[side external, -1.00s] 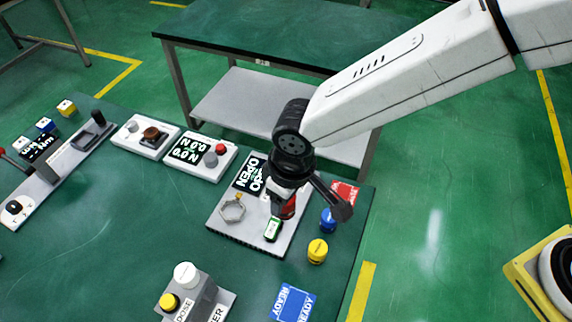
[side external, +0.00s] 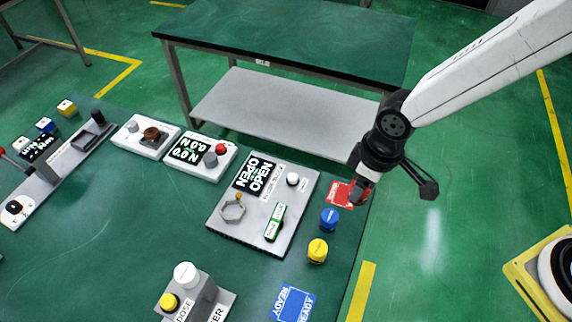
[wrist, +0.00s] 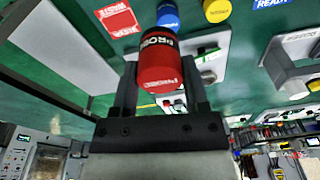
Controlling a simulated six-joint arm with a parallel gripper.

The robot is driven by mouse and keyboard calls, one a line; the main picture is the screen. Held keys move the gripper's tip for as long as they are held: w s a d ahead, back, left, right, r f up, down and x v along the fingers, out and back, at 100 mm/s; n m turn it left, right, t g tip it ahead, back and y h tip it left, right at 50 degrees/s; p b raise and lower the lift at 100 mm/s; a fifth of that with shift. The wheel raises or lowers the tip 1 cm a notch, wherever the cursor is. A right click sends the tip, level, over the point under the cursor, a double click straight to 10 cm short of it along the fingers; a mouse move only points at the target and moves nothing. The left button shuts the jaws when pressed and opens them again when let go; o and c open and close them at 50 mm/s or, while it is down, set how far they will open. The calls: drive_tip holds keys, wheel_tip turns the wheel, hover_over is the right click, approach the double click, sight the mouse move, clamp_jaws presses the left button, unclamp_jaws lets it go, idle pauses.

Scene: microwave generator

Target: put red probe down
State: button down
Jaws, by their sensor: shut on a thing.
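My gripper (wrist: 158,85) is shut on the red probe (wrist: 160,62), a short red cylinder with a dark lettered band, seen between the fingers in the wrist view. In the side view my gripper (side external: 362,192) is over the red label (side external: 338,192) at the table's right edge. The probe (side external: 360,196) shows only as a small patch of red beneath the fingers there. The red label also shows in the wrist view (wrist: 117,18). I cannot tell whether the probe touches the table.
A blue cylinder (side external: 329,219) and a yellow cylinder (side external: 317,251) stand in a row near the red label. A grey panel (side external: 225,222) with a hex ring, green switch and OPEN display lies to the left. A blue READY label (side external: 293,302) is in front.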

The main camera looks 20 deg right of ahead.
drive_tip(key=s+d, duration=0.4)
drive_tip(key=d, duration=0.4)
drive_tip(key=shift+s+f, duration=0.2)
drive_tip(key=shift+f, duration=0.2)
drive_tip(key=shift+w, duration=0.1)
drive_tip(key=w+a+f, duration=0.1)
drive_tip(key=w+f, duration=0.1)
drive_tip(key=w, duration=0.2)
drive_tip(key=w+a+f, duration=0.1)
drive_tip(key=w+f, duration=0.2)
drive_tip(key=w, duration=0.1)
drive_tip(key=w+a+f, duration=0.1)
drive_tip(key=w+f, duration=0.2)
drive_tip(key=shift+w+a+f, duration=0.2)
drive_tip(key=shift+w+a, duration=0.1)
drive_tip(key=shift+w, duration=0.1)
drive_tip(key=shift+w+a+f, duration=0.15)
drive_tip(key=shift+w+f, duration=0.25)
drive_tip(key=shift+f, duration=0.05)
drive_tip(key=shift+w+f, duration=0.1)
drive_tip(key=shift+w+f, duration=0.1)
drive_tip(key=shift+f, duration=0.1)
drive_tip(key=shift+a+f, duration=0.1)
drive_tip(key=shift+f, duration=1.45)
